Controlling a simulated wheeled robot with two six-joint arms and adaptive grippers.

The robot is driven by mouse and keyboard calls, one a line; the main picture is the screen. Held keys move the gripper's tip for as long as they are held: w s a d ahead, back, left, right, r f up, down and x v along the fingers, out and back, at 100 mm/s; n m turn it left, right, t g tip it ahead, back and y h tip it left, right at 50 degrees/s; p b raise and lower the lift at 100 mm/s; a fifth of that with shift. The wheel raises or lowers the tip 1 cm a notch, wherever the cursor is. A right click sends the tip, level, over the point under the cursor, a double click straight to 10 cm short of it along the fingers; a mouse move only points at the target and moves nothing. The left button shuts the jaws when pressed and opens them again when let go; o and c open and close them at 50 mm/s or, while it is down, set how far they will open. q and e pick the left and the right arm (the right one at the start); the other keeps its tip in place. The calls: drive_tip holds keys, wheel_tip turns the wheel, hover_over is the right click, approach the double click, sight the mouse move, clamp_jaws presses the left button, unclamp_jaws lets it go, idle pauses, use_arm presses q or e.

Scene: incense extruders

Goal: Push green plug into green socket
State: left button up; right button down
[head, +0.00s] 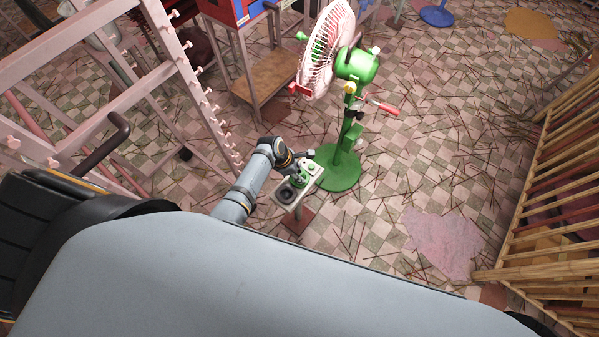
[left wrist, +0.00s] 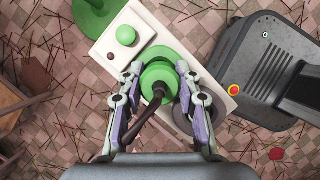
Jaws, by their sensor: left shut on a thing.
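The green plug (left wrist: 157,78) with its dark cable sits between the fingers of my left gripper (left wrist: 160,88), which is shut on it. My left gripper also shows small in the head view (head: 298,172), over a white panel (head: 312,184). In the left wrist view, a wider green round piece, seemingly the green socket (left wrist: 178,56), shows just behind the plug on the white panel (left wrist: 150,18). The plug overlaps it; I cannot tell whether the plug is seated or just above. My right gripper is not in view.
A dark round socket (left wrist: 186,120) lies beside the green one, and a green knob (left wrist: 126,35) stands on the panel's other end. A fan on a green stand (head: 345,165) is close behind the panel. A pinkish metal rack (head: 190,75) stands left. Sticks litter the tiled floor.

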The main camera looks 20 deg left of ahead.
use_arm(q)
drive_tip(key=shift+f, duration=0.3)
drive_tip(key=o, duration=1.2)
drive_tip(key=shift+o, duration=0.2)
drive_tip(key=shift+r, duration=0.1)
drive_tip(key=v, duration=1.1)
drive_tip(key=shift+a+r, duration=0.2)
drive_tip(key=shift+r, duration=0.15)
drive_tip(key=shift+s, duration=0.15)
